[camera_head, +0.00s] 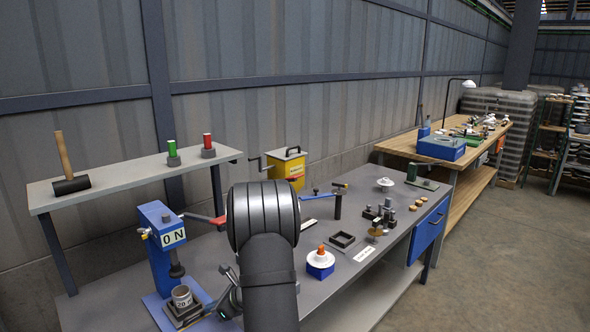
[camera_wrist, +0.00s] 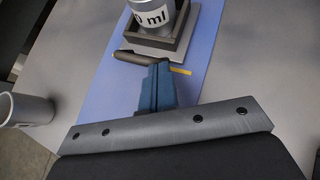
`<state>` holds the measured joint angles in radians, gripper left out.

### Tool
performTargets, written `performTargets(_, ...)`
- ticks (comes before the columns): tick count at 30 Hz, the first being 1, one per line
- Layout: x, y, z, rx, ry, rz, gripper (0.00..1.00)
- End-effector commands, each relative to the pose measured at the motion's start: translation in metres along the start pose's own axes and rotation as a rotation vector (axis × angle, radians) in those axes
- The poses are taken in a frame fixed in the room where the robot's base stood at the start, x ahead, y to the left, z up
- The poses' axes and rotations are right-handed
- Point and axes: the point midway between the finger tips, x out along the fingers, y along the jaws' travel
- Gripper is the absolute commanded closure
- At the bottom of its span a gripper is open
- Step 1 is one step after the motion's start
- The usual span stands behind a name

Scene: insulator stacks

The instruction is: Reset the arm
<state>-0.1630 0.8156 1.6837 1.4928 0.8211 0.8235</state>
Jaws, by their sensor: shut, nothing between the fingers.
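My arm rises in front of the workbench in the head view and hides part of it. My gripper (camera_wrist: 160,82) shows in the wrist view as two blue fingers pressed together, with nothing held. It is above the blue base plate (camera_wrist: 205,55), just in front of the grey measuring cup (camera_wrist: 153,14) marked "0 ml" in its dark square holder (camera_wrist: 176,42). A dark bar (camera_wrist: 135,58) lies by the fingertips; I cannot tell whether they touch it. In the head view the blue press (camera_head: 160,243) reading "0 N" stands over the cup (camera_head: 182,297), left of my arm.
Another grey cup (camera_wrist: 32,110) is at the left in the wrist view. Right of my arm are a blue block with a white disc and orange tip (camera_head: 320,263), a square frame (camera_head: 342,241) and small dark parts (camera_head: 380,214). A yellow box (camera_head: 287,168) stands behind.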

Motion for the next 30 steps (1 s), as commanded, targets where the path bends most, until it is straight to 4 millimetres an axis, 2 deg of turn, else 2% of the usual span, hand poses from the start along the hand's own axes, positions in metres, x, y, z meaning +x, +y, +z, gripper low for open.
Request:
performTargets(5, -0.018, -0.001, -0.008, 0.000, 0.000, -0.003, 1.00)
performTargets(8, -0.035, -0.001, -0.017, 0.003, 0.000, -0.005, 1.00)
performTargets(23, -0.135, -0.001, -0.019, 0.001, 0.001, -0.007, 1.00)
performTargets(24, -0.135, 0.000, -0.019, 0.002, 0.001, -0.002, 1.00)
performTargets(30, -0.090, 0.001, -0.020, 0.002, 0.002, 0.004, 1.00)
